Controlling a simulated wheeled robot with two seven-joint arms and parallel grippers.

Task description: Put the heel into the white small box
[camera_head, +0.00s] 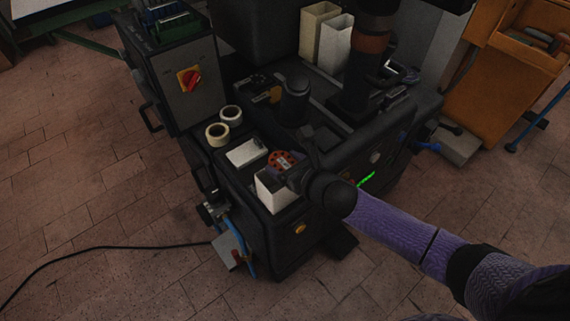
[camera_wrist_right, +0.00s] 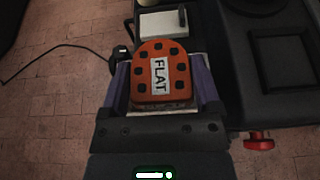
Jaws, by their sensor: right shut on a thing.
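The heel (camera_wrist_right: 161,75) is orange-red with dark round spots and a white label reading "FLAT". My right gripper (camera_wrist_right: 160,92) is shut on it, one finger on each side. In the head view the heel (camera_head: 281,160) is at the end of my right arm, just above the open white small box (camera_head: 272,195) at the front corner of the machine. In the wrist view a pale edge of the box shows around the near side of the heel; how deep the heel sits is hidden. My left gripper is not in view.
A flat white block (camera_head: 246,153) lies just behind the box, with two tape rolls (camera_head: 231,115) to its left. A control box (camera_head: 180,80) with a red knob stands left.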

